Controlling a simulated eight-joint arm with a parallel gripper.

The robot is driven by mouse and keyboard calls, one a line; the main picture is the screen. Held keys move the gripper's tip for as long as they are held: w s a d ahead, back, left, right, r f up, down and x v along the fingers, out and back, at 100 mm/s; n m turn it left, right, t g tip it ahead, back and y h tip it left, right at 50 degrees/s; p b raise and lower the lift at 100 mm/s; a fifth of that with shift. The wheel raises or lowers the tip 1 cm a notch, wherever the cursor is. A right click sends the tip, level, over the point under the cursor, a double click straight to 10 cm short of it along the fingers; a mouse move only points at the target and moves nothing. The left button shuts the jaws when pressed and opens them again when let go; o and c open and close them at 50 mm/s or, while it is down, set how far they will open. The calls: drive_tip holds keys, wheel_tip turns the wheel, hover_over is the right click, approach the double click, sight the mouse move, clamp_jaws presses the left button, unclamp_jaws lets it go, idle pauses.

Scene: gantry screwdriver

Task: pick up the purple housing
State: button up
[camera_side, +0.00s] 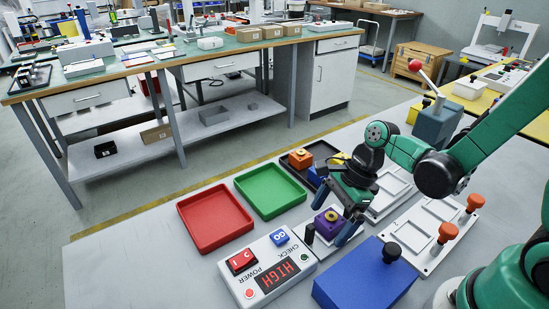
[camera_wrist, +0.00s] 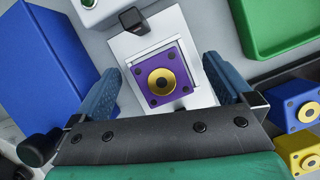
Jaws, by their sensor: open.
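The purple housing (camera_wrist: 153,88) is a square block with a yellow ring and dark hole on top. It sits in a white fixture (camera_wrist: 125,46) with a small black post. In the side view the purple housing (camera_side: 327,222) is partly hidden by my gripper. My gripper (camera_wrist: 162,82) has blue fingers, open, one on each side of the housing, with gaps visible in the wrist view. My gripper also shows in the side view (camera_side: 327,212), pointing down over the housing. I cannot tell exactly how low the fingertips are.
A red tray (camera_side: 215,218) and a green tray (camera_side: 270,191) lie behind. Orange (camera_side: 300,158), blue (camera_wrist: 296,104) and yellow (camera_wrist: 300,152) housings are close by.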

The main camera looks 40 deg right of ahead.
drive_tip(key=shift+f, duration=0.1)
clamp_jaws()
idle(0.3)
